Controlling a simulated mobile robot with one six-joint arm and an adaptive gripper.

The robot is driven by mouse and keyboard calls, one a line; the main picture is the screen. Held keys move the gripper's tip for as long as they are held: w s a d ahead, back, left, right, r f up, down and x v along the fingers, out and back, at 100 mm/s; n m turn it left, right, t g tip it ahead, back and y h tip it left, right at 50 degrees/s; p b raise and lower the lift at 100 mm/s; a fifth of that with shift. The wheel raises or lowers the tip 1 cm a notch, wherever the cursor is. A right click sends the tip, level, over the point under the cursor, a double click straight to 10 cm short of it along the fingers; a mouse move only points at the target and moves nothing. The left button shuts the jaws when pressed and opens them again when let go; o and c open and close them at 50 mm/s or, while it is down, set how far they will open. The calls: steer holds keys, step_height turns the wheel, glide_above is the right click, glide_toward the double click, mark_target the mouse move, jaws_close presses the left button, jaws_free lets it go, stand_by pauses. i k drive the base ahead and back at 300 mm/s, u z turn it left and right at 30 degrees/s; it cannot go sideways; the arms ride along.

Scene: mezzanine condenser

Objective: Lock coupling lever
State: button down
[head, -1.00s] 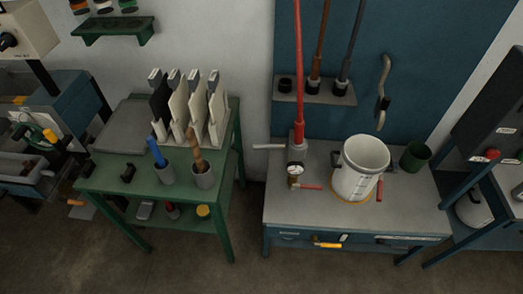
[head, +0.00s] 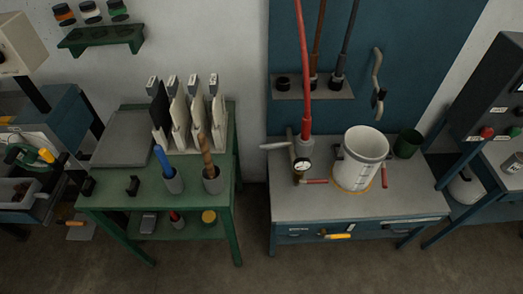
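A pale grey lever (head: 273,146) sticks out to the left at the coupling, roughly level. I cannot tell from here whether it is locked. Just below are a round gauge (head: 303,164) and a small red handle (head: 315,181) pointing right. My gripper is not in view, and nothing is seen touching the lever.
The blue bench (head: 290,207) also carries a white bucket (head: 361,158), with a red-handled piece (head: 384,175) beside it and a dark green cup (head: 408,143). A green table (head: 130,195) stands left, across a floor gap. A dark cabinet (head: 490,85) stands right.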

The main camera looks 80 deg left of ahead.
mark_target(270, 146)
steer(key=k, duration=2.25)
steer(key=u, duration=1.8)
steer(key=i, duration=0.65)
steer(key=z, duration=0.25)
